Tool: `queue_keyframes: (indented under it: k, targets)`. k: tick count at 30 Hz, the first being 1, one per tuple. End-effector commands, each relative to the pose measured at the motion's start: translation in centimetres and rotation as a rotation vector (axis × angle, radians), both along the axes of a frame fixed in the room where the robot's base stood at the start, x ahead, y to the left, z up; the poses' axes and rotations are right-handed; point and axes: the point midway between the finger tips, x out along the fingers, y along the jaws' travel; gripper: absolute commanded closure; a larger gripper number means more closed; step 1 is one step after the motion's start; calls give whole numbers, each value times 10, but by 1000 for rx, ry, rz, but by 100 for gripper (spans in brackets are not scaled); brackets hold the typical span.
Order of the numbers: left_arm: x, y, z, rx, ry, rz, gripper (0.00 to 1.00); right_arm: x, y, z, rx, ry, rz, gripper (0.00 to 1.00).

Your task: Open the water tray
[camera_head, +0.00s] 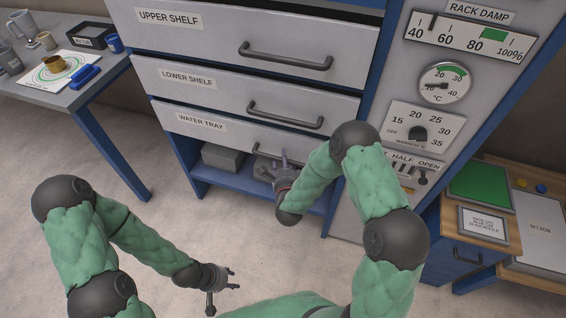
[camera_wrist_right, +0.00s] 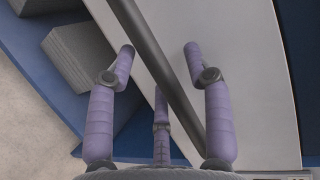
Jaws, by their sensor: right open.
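The water tray (camera_head: 225,135) is the lowest labelled drawer of the cabinet in the head view, and its front looks flush with the cabinet. Its handle is mostly hidden behind my right gripper (camera_head: 284,160). In the right wrist view the dark handle bar (camera_wrist_right: 150,50) runs diagonally between the spread purple fingers of my right gripper (camera_wrist_right: 160,50). The fingers are open, and I cannot tell whether any touches the bar. My left gripper (camera_head: 222,285) is low over the floor, away from the cabinet, and is too small to tell open or shut.
The lower shelf drawer (camera_head: 205,85) and upper shelf drawer (camera_head: 220,30) are above the tray. A grey block (camera_head: 222,158) sits on the blue ledge below. A control panel (camera_head: 440,85) is to the right, a table (camera_head: 55,95) to the left. The floor in front is clear.

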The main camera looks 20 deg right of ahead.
Motion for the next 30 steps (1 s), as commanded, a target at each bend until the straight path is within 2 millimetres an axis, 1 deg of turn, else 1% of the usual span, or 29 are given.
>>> queue_keyframes:
  k: [9, 11, 12, 14, 15, 23, 26, 30]
  targets:
    - [0, 0, 0, 0, 0, 0, 60, 2, 0, 0, 0, 0, 0, 49]
    - [0, 0, 0, 0, 0, 0, 60, 2, 0, 0, 0, 0, 0, 66]
    - [0, 0, 0, 0, 0, 0, 60, 2, 0, 0, -1, 0, 1, 77]
    - [0, 0, 0, 0, 0, 0, 60, 2, 0, 0, 0, 0, 1, 94]
    - [0, 0, 0, 0, 0, 0, 60, 2, 0, 0, 0, 1, 1, 100]
    - [0, 0, 0, 0, 0, 0, 60, -1, 2, 0, 1, 1, 2, 100]
    - [0, 0, 1, 0, 0, 0, 60, -8, 8, 0, 0, 2, 4, 100]
    - [0, 0, 3, 0, 0, 0, 60, -29, 23, 0, -1, 5, 8, 100]
